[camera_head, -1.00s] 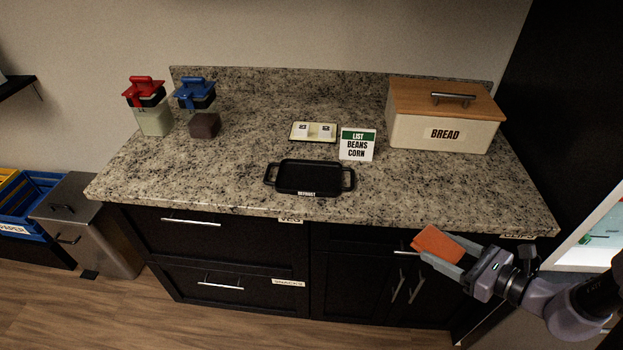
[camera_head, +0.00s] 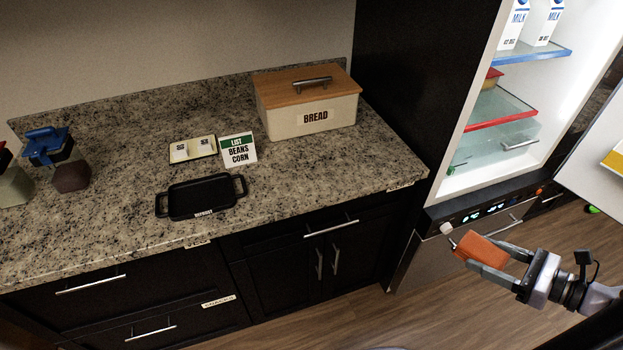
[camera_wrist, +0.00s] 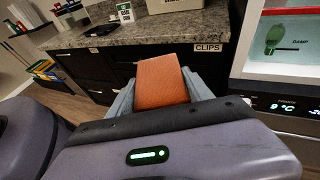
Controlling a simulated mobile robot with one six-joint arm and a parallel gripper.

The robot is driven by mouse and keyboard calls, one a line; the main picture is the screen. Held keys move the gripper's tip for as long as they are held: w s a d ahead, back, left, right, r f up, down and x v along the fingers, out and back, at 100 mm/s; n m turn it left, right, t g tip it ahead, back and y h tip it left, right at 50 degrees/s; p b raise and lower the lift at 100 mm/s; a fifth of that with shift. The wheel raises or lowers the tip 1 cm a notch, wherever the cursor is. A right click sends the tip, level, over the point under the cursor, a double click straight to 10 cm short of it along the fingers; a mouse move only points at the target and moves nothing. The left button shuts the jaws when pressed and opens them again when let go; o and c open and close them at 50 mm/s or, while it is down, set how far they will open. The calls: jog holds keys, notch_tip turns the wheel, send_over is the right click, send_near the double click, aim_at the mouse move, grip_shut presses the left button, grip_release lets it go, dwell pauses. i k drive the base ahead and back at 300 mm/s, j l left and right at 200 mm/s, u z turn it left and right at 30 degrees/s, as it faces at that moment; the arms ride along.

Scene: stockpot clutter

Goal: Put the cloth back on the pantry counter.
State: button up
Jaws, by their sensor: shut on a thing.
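The cloth (camera_head: 481,250) is a small orange-brown folded block. My gripper (camera_head: 486,253) is shut on it and holds it in the air in front of the fridge, to the right of the pantry counter. In the wrist view the cloth (camera_wrist: 161,82) sits between the two grey fingers, with the counter beyond it. The pantry counter (camera_head: 290,185) has a speckled granite top over dark cabinets. The cloth is apart from the counter.
On the counter stand a bread box (camera_head: 305,104), a black tray (camera_head: 200,197), a list card (camera_head: 238,151), a small cream tray (camera_head: 192,149) and lidded jars (camera_head: 55,160). The open fridge (camera_head: 490,130) is at the right. The counter's front right is clear.

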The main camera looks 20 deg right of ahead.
aim_at(370, 162)
jog(key=i, duration=1)
